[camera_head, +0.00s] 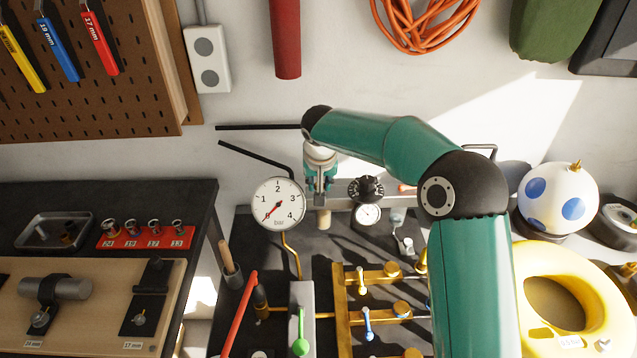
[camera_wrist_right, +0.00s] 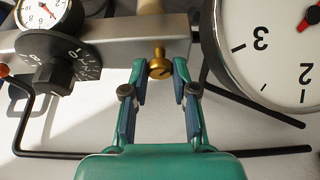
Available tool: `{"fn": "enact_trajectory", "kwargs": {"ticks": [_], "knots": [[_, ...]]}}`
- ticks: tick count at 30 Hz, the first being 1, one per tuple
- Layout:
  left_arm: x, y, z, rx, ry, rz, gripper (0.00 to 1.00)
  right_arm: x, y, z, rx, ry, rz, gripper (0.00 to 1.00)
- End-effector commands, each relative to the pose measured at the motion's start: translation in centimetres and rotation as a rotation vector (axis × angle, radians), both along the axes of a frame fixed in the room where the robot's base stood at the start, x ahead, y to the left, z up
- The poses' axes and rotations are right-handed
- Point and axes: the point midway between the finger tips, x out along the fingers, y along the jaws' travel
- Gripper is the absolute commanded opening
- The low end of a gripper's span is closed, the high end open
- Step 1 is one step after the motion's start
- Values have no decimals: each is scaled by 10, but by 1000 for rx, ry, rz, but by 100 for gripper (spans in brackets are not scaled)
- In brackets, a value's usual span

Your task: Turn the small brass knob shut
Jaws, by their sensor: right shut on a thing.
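The small brass knob (camera_wrist_right: 159,64) sits on the front of a grey metal bar (camera_wrist_right: 110,45) in the right wrist view. It is round, with a dark mark on its face. My right gripper (camera_wrist_right: 158,76) has one finger on each side of the knob and is shut on it. In the head view my right gripper (camera_head: 319,188) reaches down to the bar just right of the big bar gauge (camera_head: 278,204), and it hides the knob. The gauge's red needle points to the lower left, near 0. My left gripper is in neither view.
A black scaled dial knob (camera_head: 366,189) and a small gauge (camera_head: 368,215) sit right of the gripper. Black rods stick out near the gripper. Valves with coloured levers (camera_head: 366,322) stand in front. A yellow ring (camera_head: 600,275) and a spotted white ball (camera_head: 557,198) lie right.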

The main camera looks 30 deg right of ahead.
Motion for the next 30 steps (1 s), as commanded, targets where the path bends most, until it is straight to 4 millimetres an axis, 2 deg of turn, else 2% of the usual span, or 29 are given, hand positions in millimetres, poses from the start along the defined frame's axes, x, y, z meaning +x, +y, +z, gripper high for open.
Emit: {"fn": "enact_trajectory", "kwargs": {"ticks": [8,21,30], "knots": [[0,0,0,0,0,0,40,0,-1,1,3,-5,197,0],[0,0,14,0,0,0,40,0,-5,3,2,-6,582,0],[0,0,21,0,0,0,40,0,-7,3,-1,-7,752,0]]}}
